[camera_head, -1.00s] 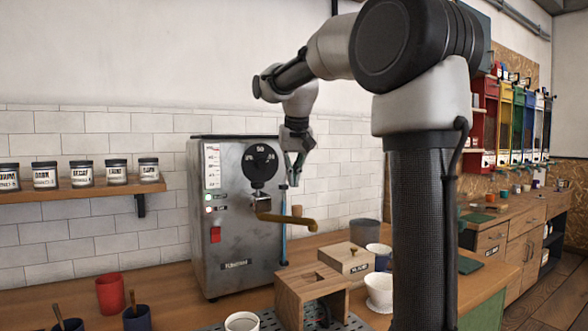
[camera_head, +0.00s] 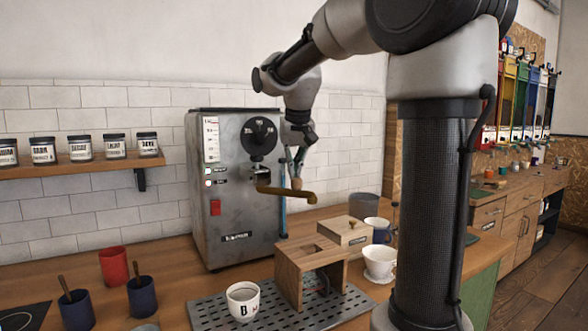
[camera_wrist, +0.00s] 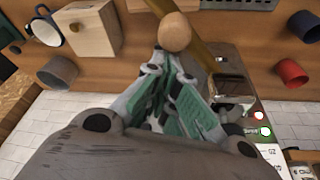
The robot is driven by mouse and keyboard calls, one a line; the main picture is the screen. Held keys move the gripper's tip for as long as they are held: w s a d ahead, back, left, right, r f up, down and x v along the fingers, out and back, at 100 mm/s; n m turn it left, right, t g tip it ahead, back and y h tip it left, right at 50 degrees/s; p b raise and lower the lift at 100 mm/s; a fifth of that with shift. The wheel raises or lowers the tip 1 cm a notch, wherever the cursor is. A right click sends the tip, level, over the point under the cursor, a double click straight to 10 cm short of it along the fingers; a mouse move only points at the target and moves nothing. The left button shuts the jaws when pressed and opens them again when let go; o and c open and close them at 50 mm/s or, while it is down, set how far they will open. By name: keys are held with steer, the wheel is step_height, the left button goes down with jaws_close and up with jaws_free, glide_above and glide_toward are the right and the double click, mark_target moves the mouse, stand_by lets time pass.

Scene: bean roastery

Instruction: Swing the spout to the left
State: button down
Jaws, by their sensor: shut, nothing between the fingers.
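The grey roasting machine (camera_head: 235,215) stands on the wooden counter against the tiled wall. Its brass spout (camera_head: 287,193) sticks out to the right from the metal block under the black dial. A round wooden knob (camera_head: 296,183) stands up near the spout's outer part. In the wrist view the knob (camera_wrist: 175,32) is a tan ball just beyond my fingertips, with the brass spout (camera_wrist: 203,62) beside it. My gripper (camera_head: 297,170) is shut and empty, pointing down just above the knob; its fingers (camera_wrist: 160,62) converge there. I cannot tell whether they touch the knob.
Below the spout are a wooden stand (camera_head: 290,275) and a white cup (camera_head: 243,302) on a perforated tray (camera_head: 210,308). A wooden box (camera_head: 342,234), a white dripper (camera_head: 380,262) and a grey canister (camera_head: 364,204) stand to the right. A red cup (camera_head: 113,266) stands left.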

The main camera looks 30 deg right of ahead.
steer(key=shift+s+a, duration=0.1)
steer(key=shift+s+a+m, duration=0.15)
steer(key=shift+m, duration=0.25)
steer(key=shift+s, duration=0.1)
steer(key=shift+s+a+m+g+h, duration=0.2)
steer(key=shift+s+a+m, duration=0.25)
steer(key=shift+m, duration=0.3)
steer(key=shift+s+a+m+g+h, duration=0.1)
steer(key=shift+s+a+m+h, duration=0.25)
steer(key=shift+m, duration=0.4)
steer(key=s+a+m+g+h, duration=0.1)
steer(key=a+m+g, duration=0.2)
steer(key=a+m, duration=0.6)
steer(key=shift+s+a+m+g, duration=0.3)
steer(key=shift+a+m, duration=0.1)
steer(key=shift+m, duration=0.7)
steer(key=shift+w+h, duration=0.1)
steer(key=shift+h, duration=0.15)
